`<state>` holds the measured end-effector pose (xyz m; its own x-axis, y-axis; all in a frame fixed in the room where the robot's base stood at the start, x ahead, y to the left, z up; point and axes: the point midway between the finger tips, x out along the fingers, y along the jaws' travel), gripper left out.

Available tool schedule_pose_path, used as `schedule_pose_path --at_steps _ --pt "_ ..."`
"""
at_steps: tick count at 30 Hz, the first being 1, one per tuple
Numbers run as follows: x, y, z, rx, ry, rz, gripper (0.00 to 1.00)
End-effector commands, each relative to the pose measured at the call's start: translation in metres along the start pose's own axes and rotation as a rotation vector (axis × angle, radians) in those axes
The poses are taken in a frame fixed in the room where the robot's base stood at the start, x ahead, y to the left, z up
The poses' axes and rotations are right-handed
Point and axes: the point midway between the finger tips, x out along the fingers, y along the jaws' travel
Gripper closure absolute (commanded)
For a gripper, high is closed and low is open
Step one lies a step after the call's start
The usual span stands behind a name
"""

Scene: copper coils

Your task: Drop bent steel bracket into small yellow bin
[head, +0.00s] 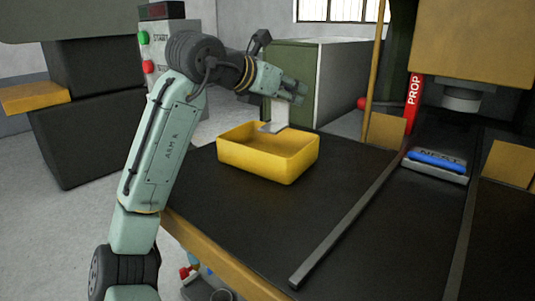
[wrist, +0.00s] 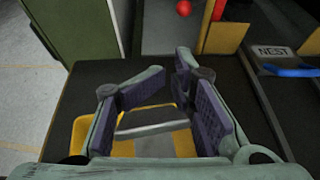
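The bent steel bracket (head: 281,112) is pale grey, with an upright plate and a short flange at its lower end. It hangs above the yellow bin (head: 262,168), near the bin's back side, apart from the bin floor. My gripper (head: 298,93) is directly above the bin with the bracket at its fingers. The yellow bin (wrist: 85,132) shows below, partly hidden by the fingers.
The bin stands on a black bench top (head: 230,205). A dark rail (head: 345,225) runs along the bench right of the bin. Further right are a blue part on the NEST block (head: 435,160) and a red PROP post (head: 413,100). A green cabinet (head: 310,75) stands behind.

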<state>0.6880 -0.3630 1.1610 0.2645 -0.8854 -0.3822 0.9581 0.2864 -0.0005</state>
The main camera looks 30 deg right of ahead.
Motion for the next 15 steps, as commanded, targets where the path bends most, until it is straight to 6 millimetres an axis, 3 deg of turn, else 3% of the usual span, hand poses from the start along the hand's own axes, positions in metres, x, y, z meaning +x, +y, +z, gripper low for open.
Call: schedule_pose_path --at_steps 12,15 --pt "0.0 0.0001 -0.0001 0.0 0.0 0.0 0.49" --pt "0.0 0.0001 -0.0002 0.0 0.0 0.0 0.47"
